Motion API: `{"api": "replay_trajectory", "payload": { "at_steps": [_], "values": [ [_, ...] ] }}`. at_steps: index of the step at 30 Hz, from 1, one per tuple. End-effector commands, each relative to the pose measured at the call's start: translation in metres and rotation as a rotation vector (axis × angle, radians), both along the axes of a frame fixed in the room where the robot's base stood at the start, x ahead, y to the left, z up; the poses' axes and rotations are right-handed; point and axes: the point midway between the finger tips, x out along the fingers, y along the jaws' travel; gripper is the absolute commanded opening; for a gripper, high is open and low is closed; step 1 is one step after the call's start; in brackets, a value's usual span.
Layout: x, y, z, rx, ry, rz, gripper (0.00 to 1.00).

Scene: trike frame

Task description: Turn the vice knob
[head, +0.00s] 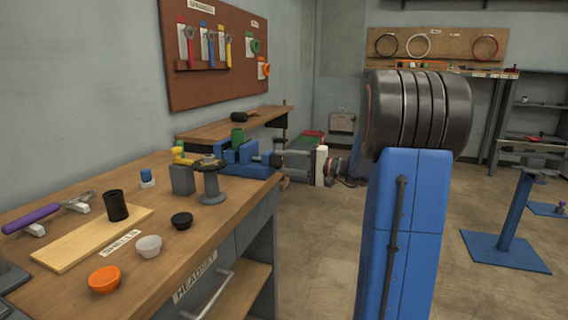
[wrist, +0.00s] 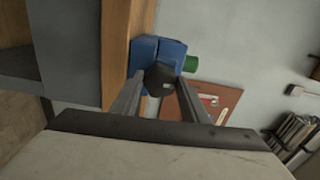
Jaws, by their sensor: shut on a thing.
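The blue vice (head: 237,160) is mounted at the right end of the wooden workbench. It also shows in the wrist view (wrist: 143,54). Its dark round knob (wrist: 160,76) faces my wrist camera and sits between my fingertips. My gripper (head: 277,160) reaches in from the right at the vice's front in the head view. In the wrist view my gripper (wrist: 159,84) has a finger on either side of the knob and is shut on it. In the head view the knob is mostly hidden by the fingers.
A grey block (head: 182,180) and a grey stand (head: 211,185) are left of the vice. A black cup (head: 116,205), small bowls and a purple-handled tool (head: 32,218) lie nearer. A green cylinder (head: 237,138) stands behind the vice. Open floor lies right of the bench.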

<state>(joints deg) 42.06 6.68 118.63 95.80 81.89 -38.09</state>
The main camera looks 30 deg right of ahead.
Motion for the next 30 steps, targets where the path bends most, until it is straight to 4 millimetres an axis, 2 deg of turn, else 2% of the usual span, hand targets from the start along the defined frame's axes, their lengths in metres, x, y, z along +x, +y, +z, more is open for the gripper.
{"api": "replay_trajectory", "payload": {
  "at_steps": [18, 19, 21, 30],
  "values": [
    [0.0002, -0.0011, -0.0006, 0.033, 0.027, -0.003, 0.18],
    [0.0002, -0.0011, -0.0006, 0.033, 0.027, -0.003, 0.45],
    [0.0002, -0.0010, -0.0006, 0.033, 0.027, -0.002, 0.59],
    [-0.0004, -0.0010, -0.0003, 0.033, 0.026, -0.001, 0.59]
  ]
}}
